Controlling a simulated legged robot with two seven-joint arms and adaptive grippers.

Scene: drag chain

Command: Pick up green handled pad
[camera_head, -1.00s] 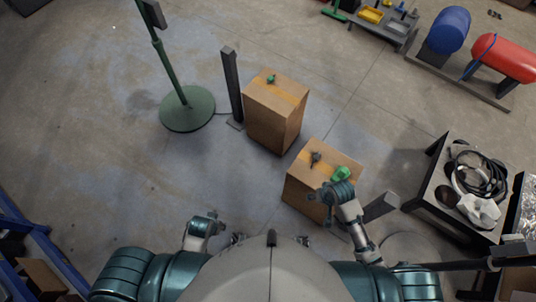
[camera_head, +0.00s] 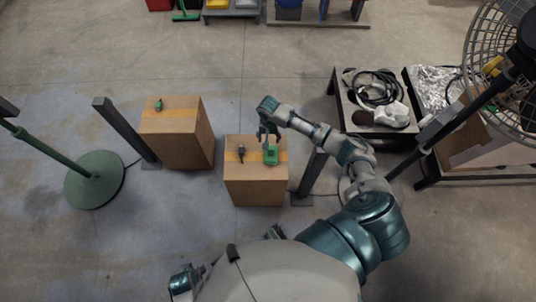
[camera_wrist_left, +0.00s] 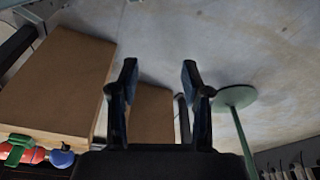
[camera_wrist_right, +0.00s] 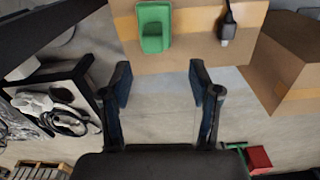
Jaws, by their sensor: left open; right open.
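The green handled pad (camera_head: 270,154) lies on the right part of the top of the nearer cardboard box (camera_head: 256,192). It also shows at the top of the right wrist view (camera_wrist_right: 154,30), beyond the fingertips. My right gripper (camera_head: 264,138) is over the box's far edge, close to the pad; its fingers (camera_wrist_right: 159,68) are open and empty. I cannot tell from the head view how high it is above the pad. My left gripper (camera_wrist_left: 160,68) is open and empty, low beside my body, with the cardboard boxes in front of it.
A second cardboard box (camera_head: 177,147) with a small green item (camera_head: 159,104) stands further left. Dark posts (camera_head: 128,130) stand beside the boxes. A black table (camera_head: 346,112) with cables and a large fan (camera_head: 500,75) are at right.

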